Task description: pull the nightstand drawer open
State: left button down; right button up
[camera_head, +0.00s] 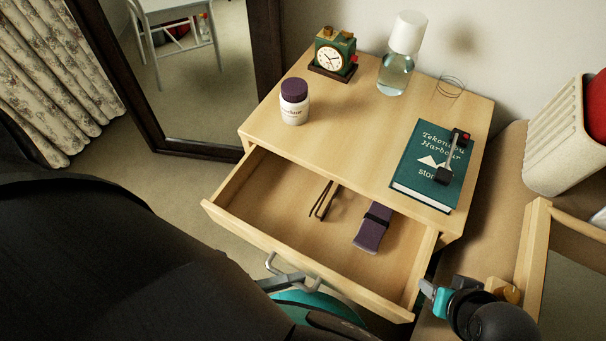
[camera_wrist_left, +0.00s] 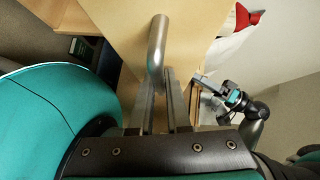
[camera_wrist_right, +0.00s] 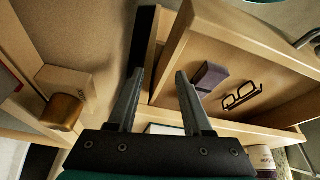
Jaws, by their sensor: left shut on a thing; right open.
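The nightstand (camera_head: 340,130) is light wood. Its drawer (camera_head: 262,188) is pulled well out; dark-framed glasses (camera_head: 322,200) and a purple case with a black band (camera_head: 372,228) lie inside. My left gripper (camera_head: 272,284) is at the drawer front, shut on the grey metal handle (camera_head: 290,275). In the left wrist view the handle (camera_wrist_left: 158,45) runs up from between the fingers (camera_wrist_left: 160,85). My right gripper is open and empty in the right wrist view (camera_wrist_right: 158,78), beside the drawer's side. My left arm hides part of the drawer front in the head view.
On the nightstand top are a green clock (camera_head: 333,55), a white-capped bottle (camera_head: 400,60), a purple-lidded jar (camera_head: 294,103) and a teal book (camera_head: 432,160) with a dark-ended object (camera_head: 452,160) on it. A mirror (camera_head: 185,70) stands left; a ribbed cream bin (camera_head: 567,135) is right.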

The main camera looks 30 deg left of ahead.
pick_arm(q)
jog(key=shift+s+a, duration=0.1)
jog(key=shift+s, duration=1.25)
pick_arm(e)
jog(key=shift+f, duration=0.2)
pick_arm(q)
jog(key=c, duration=1.2)
grip_release()
jog(key=shift+o, duration=0.2)
jog(key=v, duration=1.5)
jog(key=shift+p, duration=0.45)
pick_arm(e)
jog(key=shift+w+f, duration=0.15)
jog(key=shift+f, duration=0.55)
jog(key=shift+s+f, duration=0.2)
jog(key=shift+s, duration=0.05)
